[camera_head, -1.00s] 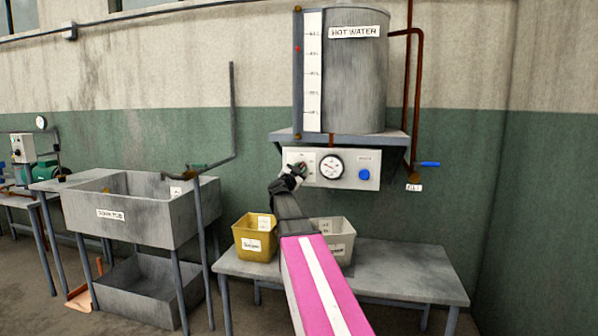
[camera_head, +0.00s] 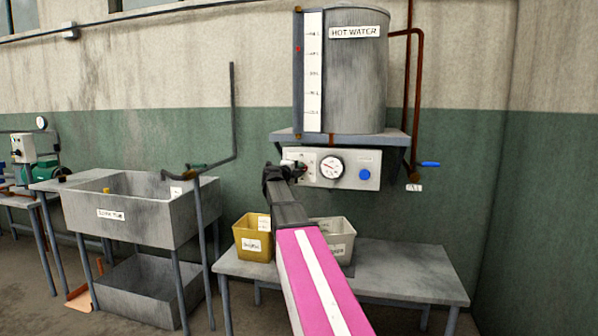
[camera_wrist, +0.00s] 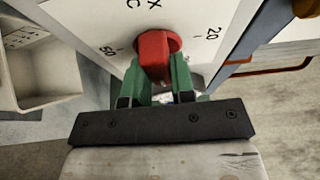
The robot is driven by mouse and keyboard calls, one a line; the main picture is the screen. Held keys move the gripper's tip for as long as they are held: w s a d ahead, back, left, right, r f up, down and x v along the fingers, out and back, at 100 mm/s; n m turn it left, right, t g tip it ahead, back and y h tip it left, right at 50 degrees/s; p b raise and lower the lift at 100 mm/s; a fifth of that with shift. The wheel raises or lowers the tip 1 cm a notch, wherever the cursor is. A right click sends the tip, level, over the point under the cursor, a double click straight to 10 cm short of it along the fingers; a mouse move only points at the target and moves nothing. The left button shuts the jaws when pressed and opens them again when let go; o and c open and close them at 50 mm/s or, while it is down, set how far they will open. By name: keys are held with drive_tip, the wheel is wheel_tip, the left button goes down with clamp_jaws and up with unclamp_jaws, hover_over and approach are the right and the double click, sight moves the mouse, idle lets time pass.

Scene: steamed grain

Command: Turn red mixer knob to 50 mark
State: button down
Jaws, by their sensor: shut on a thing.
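The red mixer knob (camera_wrist: 155,52) sits on the white control panel (camera_wrist: 92,12), seen close up in the wrist view. Printed marks "50" and "20" flank it, "50" on the left and "20" on the upper right. My gripper (camera_wrist: 160,78) has its green fingers shut on the knob, one on each side. Which mark the knob points to cannot be told. In the head view my gripper (camera_head: 296,168) is at the left end of the panel (camera_head: 310,181), largely hiding the knob. A round dial gauge (camera_head: 330,166) and a blue knob (camera_head: 365,174) are to the right.
The hot water tank (camera_head: 355,80) stands on a shelf (camera_head: 340,138) above the panel. Below, a table (camera_head: 405,268) holds a yellow bin (camera_head: 253,244) and a grey bin (camera_head: 345,245). A sink (camera_head: 150,215) is at left. A blue-handled tap (camera_head: 429,164) is at right.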

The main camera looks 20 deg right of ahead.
drive_tip(key=shift+s+m+t+y, duration=0.1)
drive_tip(key=shift+m+t+y, duration=0.15)
drive_tip(key=shift+m+y, duration=1.5)
drive_tip(key=shift+w+m+t+y, duration=0.15)
drive_tip(key=shift+m+y, duration=0.65)
drive_tip(key=shift+m, duration=1.9)
drive_tip(key=shift+s+m+t+y, duration=0.15)
drive_tip(key=shift+m+t+y, duration=0.15)
drive_tip(key=shift+m+y, duration=1.45)
drive_tip(key=shift+f+m+h, duration=0.1)
drive_tip(key=shift+m+h, duration=0.4)
drive_tip(key=shift+m, duration=0.1)
drive_tip(key=c, duration=1)
unclamp_jaws()
drive_tip(key=shift+o, duration=0.2)
drive_tip(key=v, duration=1)
drive_tip(key=shift+s+a+r, duration=0.2)
drive_tip(key=shift+s, duration=0.1)
